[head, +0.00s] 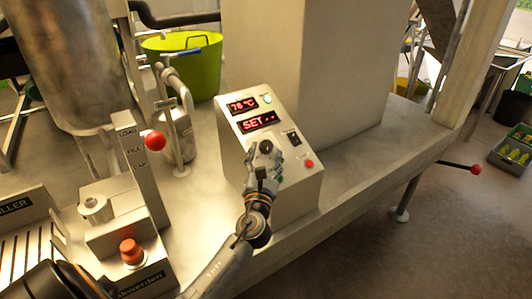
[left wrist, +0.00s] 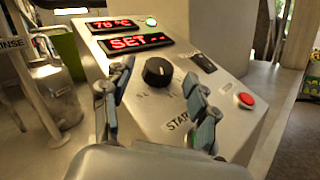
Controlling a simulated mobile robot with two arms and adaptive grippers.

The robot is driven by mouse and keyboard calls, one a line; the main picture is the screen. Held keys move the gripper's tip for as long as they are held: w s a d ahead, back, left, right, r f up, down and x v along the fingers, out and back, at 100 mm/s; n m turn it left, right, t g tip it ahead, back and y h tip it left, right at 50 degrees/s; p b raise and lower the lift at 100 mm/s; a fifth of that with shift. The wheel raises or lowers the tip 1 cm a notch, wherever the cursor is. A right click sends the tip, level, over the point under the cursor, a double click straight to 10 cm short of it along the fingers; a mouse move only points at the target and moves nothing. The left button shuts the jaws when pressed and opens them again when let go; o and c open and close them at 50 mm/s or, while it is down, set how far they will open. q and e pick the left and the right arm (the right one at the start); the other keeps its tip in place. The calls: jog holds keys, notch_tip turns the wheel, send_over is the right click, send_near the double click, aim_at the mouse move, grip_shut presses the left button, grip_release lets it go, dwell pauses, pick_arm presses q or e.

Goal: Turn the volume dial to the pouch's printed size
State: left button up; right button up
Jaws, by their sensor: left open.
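The volume dial (left wrist: 158,71) is a black round knob on the sloped face of a metal control box (head: 300,192). It also shows in the head view (head: 266,147). A red display (left wrist: 140,42) above it reads "SET" with two marks after it. A second display (head: 242,104) reads about 76 °C. My left gripper (left wrist: 160,98) is open in front of the dial, with one finger on either side below it; contact is not visible. The dial's size markings are partly hidden and too small to read. No pouch is recognisable. My right gripper is not in view.
The box also has a green light (head: 268,99), a black switch (head: 294,138) and a red button (head: 309,163). A red-ball lever (head: 154,141) and a filler unit with a red knob (head: 131,251) stand at left. A green tub (head: 190,65) is behind. Bare metal bench lies right of the box.

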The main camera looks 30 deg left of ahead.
pick_arm(q)
jog(key=v, duration=1.1)
jog(key=shift+r, duration=0.1)
